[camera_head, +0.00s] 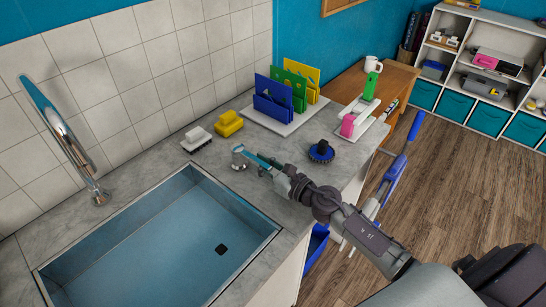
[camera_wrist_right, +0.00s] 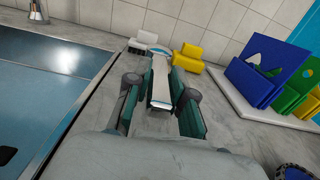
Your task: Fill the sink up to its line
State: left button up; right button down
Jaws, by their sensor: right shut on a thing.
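The sink (camera_head: 270,234) is a rectangular metal basin set in the grey counter. Its inside looks blue, with a dark drain (camera_head: 221,249) visible; I cannot tell whether it holds water, and I cannot make out a fill line. A chrome tap (camera_head: 66,135) rises at the back left, its spout pointing up and left. My right gripper (camera_head: 268,166) is over the counter, right of the sink. It is shut on a pale metal lever (camera_wrist_right: 159,78), which looks like the tap's handle, on a round base (camera_head: 238,151). My left gripper is not in view.
A white brush-like block (camera_head: 196,138) and a yellow block (camera_head: 228,124) stand behind the lever. A rack of blue, green and yellow boards (camera_head: 272,105) is farther back. A round dark-blue brush (camera_head: 321,152) lies near the counter's right edge.

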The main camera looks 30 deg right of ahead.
jog(key=c, duration=1)
grip_release()
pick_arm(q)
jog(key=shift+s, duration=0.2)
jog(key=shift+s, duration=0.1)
pick_arm(e)
jog(key=v, duration=1.2)
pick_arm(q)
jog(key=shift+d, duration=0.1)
